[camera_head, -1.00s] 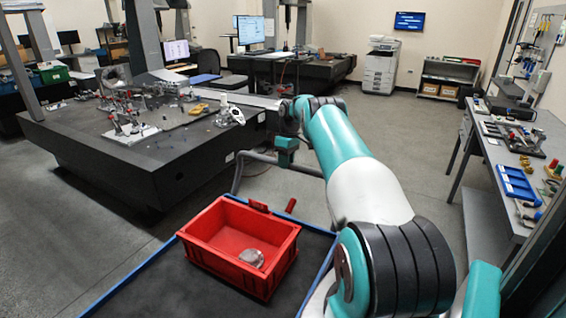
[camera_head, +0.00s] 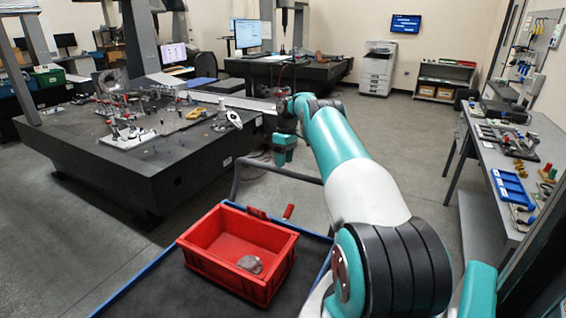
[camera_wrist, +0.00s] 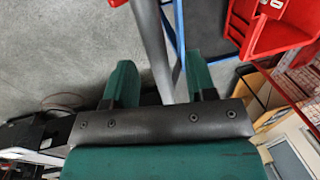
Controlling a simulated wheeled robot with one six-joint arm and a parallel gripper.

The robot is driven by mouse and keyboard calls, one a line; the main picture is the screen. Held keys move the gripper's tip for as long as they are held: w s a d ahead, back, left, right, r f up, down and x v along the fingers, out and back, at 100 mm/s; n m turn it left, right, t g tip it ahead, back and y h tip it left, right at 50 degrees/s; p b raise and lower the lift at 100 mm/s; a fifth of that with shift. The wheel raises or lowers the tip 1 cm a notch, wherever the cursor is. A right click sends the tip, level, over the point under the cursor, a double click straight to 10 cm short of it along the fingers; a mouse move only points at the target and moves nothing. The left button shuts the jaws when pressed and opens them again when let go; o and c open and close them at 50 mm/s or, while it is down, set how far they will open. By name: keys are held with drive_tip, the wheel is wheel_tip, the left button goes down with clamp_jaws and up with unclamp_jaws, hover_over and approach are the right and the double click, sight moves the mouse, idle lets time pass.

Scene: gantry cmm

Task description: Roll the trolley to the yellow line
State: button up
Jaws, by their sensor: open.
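The trolley has a dark top with a blue rim (camera_head: 140,279), and its grey tube handle (camera_head: 296,177) stands at its far end. In the head view my gripper (camera_head: 284,160) hangs by the handle, just above its top bar. In the wrist view its two green fingers (camera_wrist: 160,85) are apart, with the grey handle tube (camera_wrist: 152,45) showing between them. I cannot tell how deep the tube lies or whether it touches a finger. The trolley's wheels are hidden in the head view. I see no yellow line in either view.
A red bin (camera_head: 208,278) with a rounded grey piece (camera_head: 250,264) rides on the trolley. A granite measuring table (camera_head: 85,165) stands to the left, a grey workbench (camera_head: 520,170) to the right. Grey floor (camera_head: 375,130) lies open between them.

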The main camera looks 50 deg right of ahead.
wheel_tip(320, 180, up, 16)
drive_tip(key=p, duration=1.4)
drive_tip(key=shift+r, duration=0.15)
drive_tip(key=w+a+r+n+b, duration=0.1)
drive_tip(key=w+a+r+b, duration=0.1)
drive_tip(key=a, duration=0.5)
drive_tip(key=w+a+r+b, duration=0.2)
drive_tip(key=a+b, duration=0.1)
drive_tip(key=a, duration=0.4)
drive_tip(key=w+a+r+n+b, duration=0.1)
drive_tip(key=w+a+r+b, duration=0.1)
drive_tip(key=a, duration=0.5)
drive_tip(key=s+a+r+n+b, duration=0.1)
drive_tip(key=s+a+b, duration=0.15)
drive_tip(key=a, duration=0.65)
drive_tip(key=s+a+r+b, duration=0.15)
drive_tip(key=s+a, duration=0.25)
drive_tip(key=a, duration=0.6)
drive_tip(key=s+a+f+b, duration=0.2)
drive_tip(key=s+a, duration=0.3)
drive_tip(key=s, duration=0.4)
drive_tip(key=s+a+f+n+y+b, duration=0.1)
drive_tip(key=s+a+f+b, duration=0.2)
drive_tip(key=s, duration=0.7)
drive_tip(key=s+a+f+n+y+b, duration=0.1)
drive_tip(key=s+a+f+b, duration=0.2)
drive_tip(key=s+a, duration=0.4)
drive_tip(key=s, duration=0.3)
drive_tip(key=shift+a, duration=0.15)
